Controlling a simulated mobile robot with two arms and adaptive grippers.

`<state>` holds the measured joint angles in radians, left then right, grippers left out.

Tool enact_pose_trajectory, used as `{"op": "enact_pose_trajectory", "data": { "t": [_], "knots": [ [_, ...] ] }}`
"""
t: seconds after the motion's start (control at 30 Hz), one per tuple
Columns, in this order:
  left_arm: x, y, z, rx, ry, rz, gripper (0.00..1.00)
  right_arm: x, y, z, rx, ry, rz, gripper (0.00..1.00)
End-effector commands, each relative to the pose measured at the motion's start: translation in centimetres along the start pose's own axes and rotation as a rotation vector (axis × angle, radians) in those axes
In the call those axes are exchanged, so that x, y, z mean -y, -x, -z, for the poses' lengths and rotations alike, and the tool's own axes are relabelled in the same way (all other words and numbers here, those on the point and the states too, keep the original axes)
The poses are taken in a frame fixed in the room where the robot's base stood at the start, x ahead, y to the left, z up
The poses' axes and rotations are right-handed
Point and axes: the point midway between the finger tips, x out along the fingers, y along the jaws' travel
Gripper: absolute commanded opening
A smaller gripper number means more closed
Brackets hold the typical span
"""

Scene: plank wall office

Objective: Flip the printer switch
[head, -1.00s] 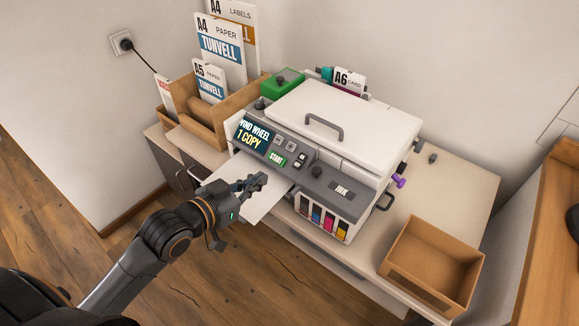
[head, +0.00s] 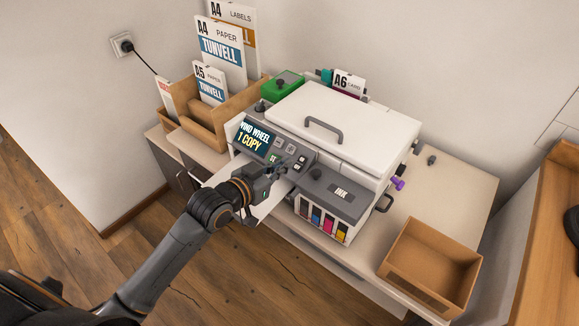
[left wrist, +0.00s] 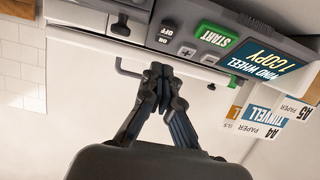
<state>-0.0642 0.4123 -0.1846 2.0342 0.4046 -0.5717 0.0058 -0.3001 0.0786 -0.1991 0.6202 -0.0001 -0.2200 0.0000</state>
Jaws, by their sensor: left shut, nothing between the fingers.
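The printer (head: 352,128) is white with a grey front panel. Its screen (head: 254,136) reads "WIND WHEEL 1 COPY". The small ON/OFF switch (head: 299,163) sits on the panel, right of the green START button; its ON and OFF labels show in the left wrist view (left wrist: 164,36). I cannot tell which way it is set. My left gripper (head: 288,168) is shut and empty, its fingertips by the panel close to the switch, partly covering the START button. In the left wrist view the closed fingertips (left wrist: 158,72) are near the switch labels; contact cannot be told. My right gripper is not in view.
A cardboard box (head: 432,262) stands open on the right of the cabinet. A paper holder (head: 205,120) and a green box (head: 282,85) stand at the left and back. Ink tanks (head: 322,219) are below the panel. Paper sticks out of the printer's front.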

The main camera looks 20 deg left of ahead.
Motion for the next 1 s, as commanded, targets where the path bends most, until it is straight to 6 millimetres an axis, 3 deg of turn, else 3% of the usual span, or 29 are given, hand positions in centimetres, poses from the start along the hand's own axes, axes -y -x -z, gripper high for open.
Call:
{"op": "enact_pose_trajectory", "data": {
  "t": [0.1, 0.3, 0.77, 1.0],
  "knots": [
    [0.0, -1.9, -0.8, 0.003, 0.001, 0.0, 0.0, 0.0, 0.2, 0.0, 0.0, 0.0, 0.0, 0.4],
    [0.0, -3.5, -2.5, 0.001, 0.0, 0.0, 0.0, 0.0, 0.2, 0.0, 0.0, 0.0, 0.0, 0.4],
    [0.0, -3.8, -2.9, -0.002, -0.001, 0.0, 0.0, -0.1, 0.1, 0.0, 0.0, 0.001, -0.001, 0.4],
    [0.0, -4.5, -4.4, -0.077, -0.002, 0.0, 0.0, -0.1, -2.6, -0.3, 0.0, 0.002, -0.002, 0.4]
  ]
}}
